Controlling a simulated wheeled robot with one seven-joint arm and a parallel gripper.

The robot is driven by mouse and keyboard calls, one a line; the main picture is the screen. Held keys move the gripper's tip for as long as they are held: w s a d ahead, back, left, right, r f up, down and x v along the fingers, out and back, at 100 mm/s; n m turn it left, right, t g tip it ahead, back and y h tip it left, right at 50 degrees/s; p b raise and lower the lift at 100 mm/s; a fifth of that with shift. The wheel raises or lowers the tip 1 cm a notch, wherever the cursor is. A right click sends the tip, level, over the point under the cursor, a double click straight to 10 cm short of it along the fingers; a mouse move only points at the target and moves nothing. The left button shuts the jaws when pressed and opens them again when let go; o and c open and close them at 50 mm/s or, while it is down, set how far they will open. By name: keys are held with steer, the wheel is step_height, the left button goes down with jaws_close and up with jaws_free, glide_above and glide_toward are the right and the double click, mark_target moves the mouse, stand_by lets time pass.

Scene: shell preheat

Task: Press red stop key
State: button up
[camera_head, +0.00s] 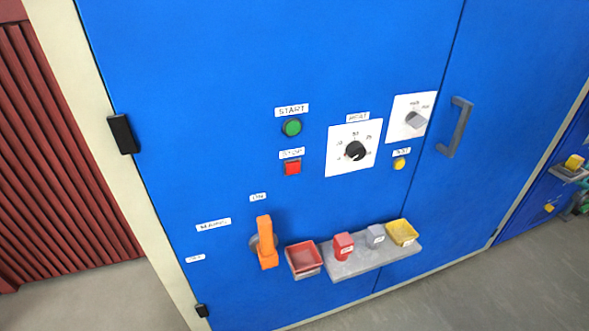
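Nothing covers the red key in this view. My gripper is not in the picture, so its place relative to the key cannot be seen.
Right of the key are a black dial (355,151), a grey knob (415,120) and a yellow button (399,163). Below, an orange lever (265,243), a red tray (304,257) and a grey shelf (352,266) stick out. A door handle (455,127) projects at right.

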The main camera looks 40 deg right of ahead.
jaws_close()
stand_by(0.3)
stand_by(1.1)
